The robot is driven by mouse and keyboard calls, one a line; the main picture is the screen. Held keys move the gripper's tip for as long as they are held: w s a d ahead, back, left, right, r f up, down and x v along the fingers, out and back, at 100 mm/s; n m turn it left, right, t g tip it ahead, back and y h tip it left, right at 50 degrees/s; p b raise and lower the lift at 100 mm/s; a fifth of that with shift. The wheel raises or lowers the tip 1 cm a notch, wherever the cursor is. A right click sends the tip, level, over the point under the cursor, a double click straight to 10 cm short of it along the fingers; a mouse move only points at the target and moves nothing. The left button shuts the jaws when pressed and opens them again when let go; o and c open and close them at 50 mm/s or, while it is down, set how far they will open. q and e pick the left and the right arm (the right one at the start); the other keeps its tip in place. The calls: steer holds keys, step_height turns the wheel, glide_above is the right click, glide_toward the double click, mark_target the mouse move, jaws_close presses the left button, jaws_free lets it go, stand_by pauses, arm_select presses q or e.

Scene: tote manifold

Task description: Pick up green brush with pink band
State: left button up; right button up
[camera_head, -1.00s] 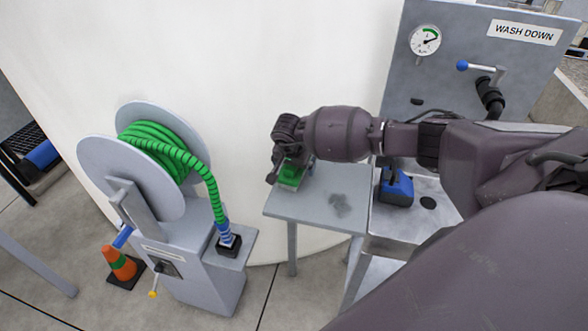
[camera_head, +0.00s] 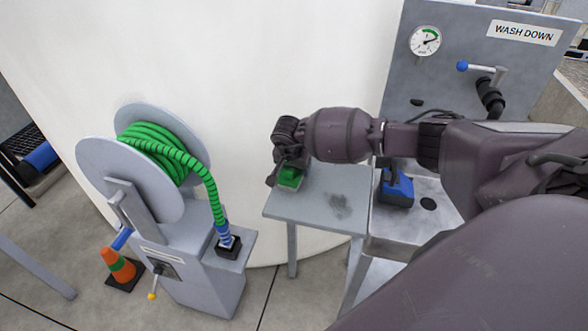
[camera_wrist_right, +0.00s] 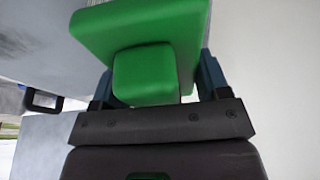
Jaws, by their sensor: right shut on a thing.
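The green brush (camera_head: 290,178) is at the right gripper, over the left end of the small grey side table (camera_head: 318,204). In the right wrist view the brush's green block and grip (camera_wrist_right: 145,72) sit between the two fingers. My right gripper (camera_head: 284,172) is shut on the brush, with a finger on each side of its grip in the wrist view (camera_wrist_right: 155,90). I cannot make out a pink band in either view. Whether the brush touches the table is hard to tell. My left gripper is not in view.
A blue-bodied brush or tool (camera_head: 396,190) stands on the metal bench to the right. The hose reel with green hose (camera_head: 150,150) and an orange cone (camera_head: 117,266) are at the left. A white tank wall (camera_head: 250,70) rises close behind the gripper.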

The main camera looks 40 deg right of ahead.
steer(key=shift+r, duration=0.2)
step_height(320, 180, up, 20)
steer(key=p, duration=0.1)
stand_by(0.3)
